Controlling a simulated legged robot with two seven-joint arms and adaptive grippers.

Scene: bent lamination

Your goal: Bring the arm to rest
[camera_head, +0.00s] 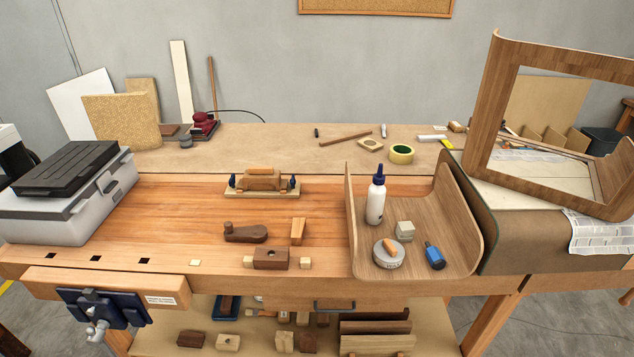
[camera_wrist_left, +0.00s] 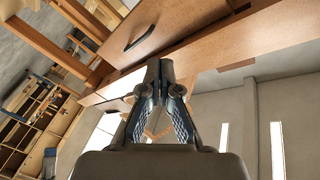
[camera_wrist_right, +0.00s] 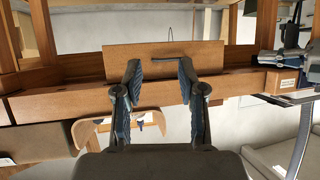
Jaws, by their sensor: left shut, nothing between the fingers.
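My left gripper (camera_wrist_left: 160,72) shows in the left wrist view with its fingertips together and nothing held between them. Beyond it are the wooden bench edge and a drawer front with a dark handle. My right gripper (camera_wrist_right: 159,68) shows in the right wrist view with its fingers spread apart and nothing between them. Behind its fingers are a wooden drawer front (camera_wrist_right: 160,48) and the bench rail. Neither gripper shows in the head view, so both are clear of the visible bench top (camera_head: 150,220).
A wooden frame (camera_head: 483,110) stands at the right. A grey case (camera_head: 65,210) is at the left, above a vise (camera_head: 105,308). Wooden planes and blocks sit mid-bench.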

